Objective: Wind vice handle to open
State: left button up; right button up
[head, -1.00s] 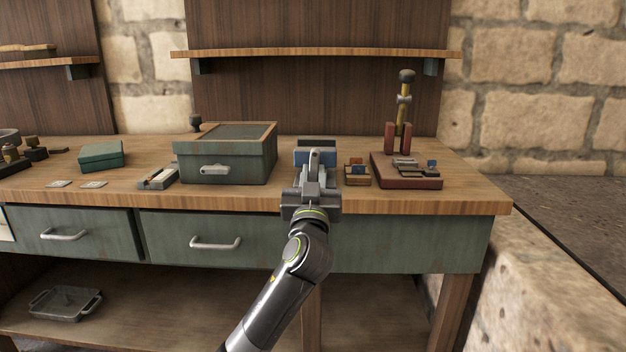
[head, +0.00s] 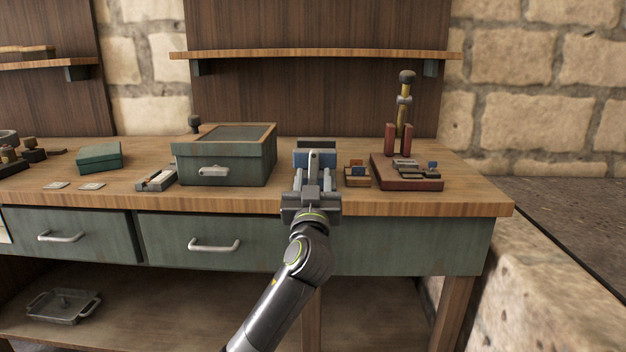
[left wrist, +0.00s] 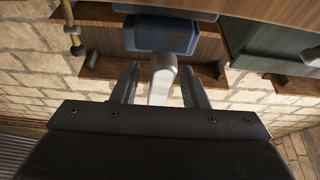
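The blue vice (head: 328,161) stands at the front edge of the workbench, and its blue jaw block shows in the left wrist view (left wrist: 165,37). Its pale grey handle (left wrist: 162,80) points up in front of the vice and shows in the head view too (head: 314,162). My left gripper (left wrist: 161,72) is at the handle, with one finger on each side of it. A gap shows between the handle and the finger at picture left; the other finger is very close, and I cannot tell whether it touches. The gripper hides the vice's lower part. My right gripper is out of view.
A green box (head: 225,159) stands left of the vice. A small wooden holder (head: 357,175) stands close on its right, then a red stand (head: 407,183) with a tall yellow post. Green drawers (head: 213,238) lie below the benchtop.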

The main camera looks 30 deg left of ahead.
pick_arm(q)
jog(key=shift+s+d+r, duration=0.1)
jog(key=v, duration=1.7)
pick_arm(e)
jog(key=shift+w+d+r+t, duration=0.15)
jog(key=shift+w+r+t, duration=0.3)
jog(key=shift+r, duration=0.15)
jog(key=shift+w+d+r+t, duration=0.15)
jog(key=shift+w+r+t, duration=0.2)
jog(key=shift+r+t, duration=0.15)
pick_arm(q)
jog(key=shift+s, duration=0.1)
